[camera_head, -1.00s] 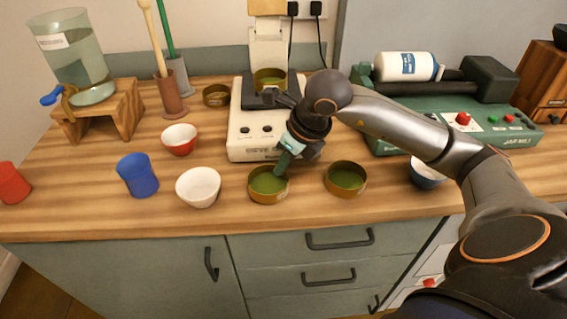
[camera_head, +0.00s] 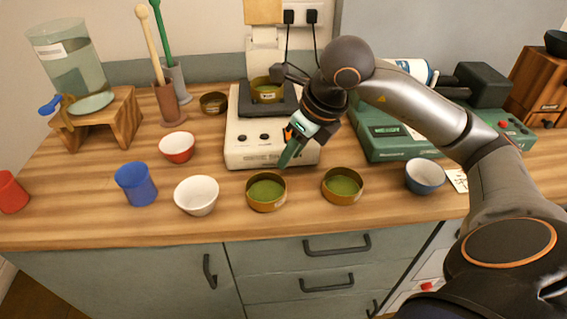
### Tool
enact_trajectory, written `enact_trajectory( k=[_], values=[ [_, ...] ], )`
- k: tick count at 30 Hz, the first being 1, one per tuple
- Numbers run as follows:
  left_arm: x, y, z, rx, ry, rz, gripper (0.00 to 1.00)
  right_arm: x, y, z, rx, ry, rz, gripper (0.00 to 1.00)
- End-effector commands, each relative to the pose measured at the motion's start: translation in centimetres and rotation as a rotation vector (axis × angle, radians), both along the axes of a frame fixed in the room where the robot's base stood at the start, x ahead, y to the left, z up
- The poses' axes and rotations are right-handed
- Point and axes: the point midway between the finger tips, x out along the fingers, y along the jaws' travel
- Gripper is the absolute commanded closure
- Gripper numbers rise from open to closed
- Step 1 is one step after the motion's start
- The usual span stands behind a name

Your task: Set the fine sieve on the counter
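Two round brass-rimmed pans with green insides, which look like sieves, sit flat on the wooden counter (camera_head: 100,225) near its front: a left one (camera_head: 266,205) and a right one (camera_head: 343,198). A similar one (camera_head: 267,97) rests on the scale's dark plate, and a smaller-looking one (camera_head: 213,103) stands behind. I cannot read their labels to tell which is the fine sieve. My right gripper (camera_head: 287,160) points down just above the left front pan's back rim and seems apart from it. Its fingers are seen edge-on, so their gap is hidden. My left gripper is out of view.
A white scale (camera_head: 245,150) stands behind the front pans. White (camera_head: 196,196), red (camera_head: 177,148) and blue-grey (camera_head: 424,178) bowls and a blue cup (camera_head: 135,185) are nearby. A green machine (camera_head: 395,148) stands at right, partly behind my arm.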

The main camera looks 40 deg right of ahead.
Motion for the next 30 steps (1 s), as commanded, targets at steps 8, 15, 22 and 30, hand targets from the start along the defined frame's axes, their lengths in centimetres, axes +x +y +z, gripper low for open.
enact_trajectory(
  k=[8, 15, 22, 30],
  values=[
    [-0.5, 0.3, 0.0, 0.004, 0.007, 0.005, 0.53, -1.5, -0.4, 4.0, 0.0, -0.002, 0.0, 0.65],
    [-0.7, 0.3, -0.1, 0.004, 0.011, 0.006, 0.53, -1.8, -0.5, 4.5, 0.0, 0.0, 0.001, 0.65],
    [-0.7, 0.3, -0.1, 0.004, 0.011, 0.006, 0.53, -1.8, -0.5, 4.5, 0.0, 0.0, 0.0, 0.65],
    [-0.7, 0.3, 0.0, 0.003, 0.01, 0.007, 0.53, -1.8, -0.5, 4.5, 0.0, 0.0, 0.0, 0.65]
  ],
)
